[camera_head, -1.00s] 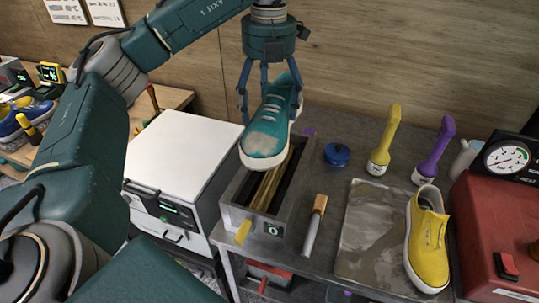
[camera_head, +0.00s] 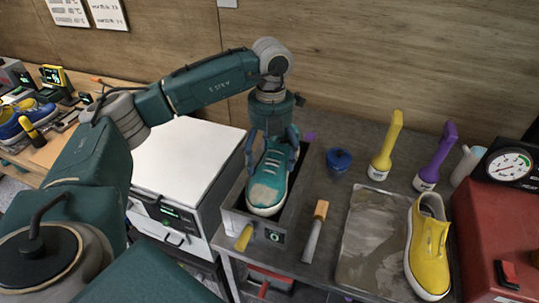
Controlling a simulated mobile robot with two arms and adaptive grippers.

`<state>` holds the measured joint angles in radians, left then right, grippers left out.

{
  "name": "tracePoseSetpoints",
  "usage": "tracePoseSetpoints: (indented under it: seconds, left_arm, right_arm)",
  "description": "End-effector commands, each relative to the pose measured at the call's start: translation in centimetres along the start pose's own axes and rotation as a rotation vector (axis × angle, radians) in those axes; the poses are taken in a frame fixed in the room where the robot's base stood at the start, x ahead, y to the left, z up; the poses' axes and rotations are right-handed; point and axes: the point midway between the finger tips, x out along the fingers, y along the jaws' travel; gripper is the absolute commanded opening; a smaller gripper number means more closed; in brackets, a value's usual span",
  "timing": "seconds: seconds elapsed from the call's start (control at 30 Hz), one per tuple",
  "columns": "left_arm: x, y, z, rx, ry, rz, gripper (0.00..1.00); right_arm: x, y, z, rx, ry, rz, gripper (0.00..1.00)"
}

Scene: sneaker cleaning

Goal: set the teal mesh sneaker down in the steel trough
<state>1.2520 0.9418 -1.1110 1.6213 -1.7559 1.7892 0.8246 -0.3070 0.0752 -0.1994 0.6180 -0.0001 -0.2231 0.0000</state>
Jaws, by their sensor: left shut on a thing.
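The teal mesh sneaker (camera_head: 270,180), with a white sole and a pale worn toe, is in the steel trough (camera_head: 232,217), toe toward me. My left gripper (camera_head: 271,150) comes from above and is shut on the sneaker, its fingers on both sides near the ankle. The sneaker hides most of the trough's inside, so I cannot tell whether its sole rests on the bottom. My right gripper does not show.
A white cabinet (camera_head: 180,155) stands left.

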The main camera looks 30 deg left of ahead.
Motion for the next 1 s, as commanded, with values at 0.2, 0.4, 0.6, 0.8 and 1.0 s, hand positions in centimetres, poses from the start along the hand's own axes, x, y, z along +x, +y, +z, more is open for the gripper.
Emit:
tracePoseSetpoints:
  seconds: [0.2,0.4,0.6,0.8,1.0]
  left_arm:
    - [0.2,0.0,0.0,0.0,-0.001,-0.001,0.36]
    - [0.2,0.0,0.0,0.0,0.001,0.0,0.99]
    - [0.2,0.0,0.0,0.0,0.001,0.0,0.99]
    - [-0.9,-0.1,0.1,0.0,-0.003,-0.002,0.99]
    - [-4.9,-0.1,0.1,0.001,-0.006,-0.004,0.99]
  right_arm:
    - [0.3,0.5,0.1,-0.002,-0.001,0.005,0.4]
    - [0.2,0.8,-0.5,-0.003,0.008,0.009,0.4]
    - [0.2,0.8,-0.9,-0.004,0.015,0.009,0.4]
    - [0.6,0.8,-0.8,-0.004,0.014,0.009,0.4]
    - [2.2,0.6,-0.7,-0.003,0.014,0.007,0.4]
